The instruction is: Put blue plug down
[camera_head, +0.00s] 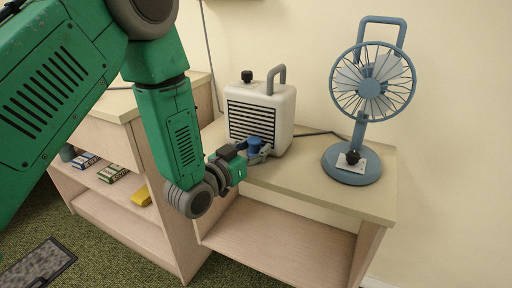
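The blue plug (255,145) is a small dark-blue piece in front of the white heater, just above the front edge of the shelf top. My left gripper (254,151) reaches in from the left, with its dark and grey fingers around the plug, and appears shut on it. The fingers partly hide the plug, and I cannot tell whether it touches the shelf top. My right gripper is not in view.
The white heater (273,107) stands right behind the gripper. A blue fan (351,167) stands to the right on the shelf top (318,180), with bare surface between them. Small boxes (112,173) lie on a lower shelf at left.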

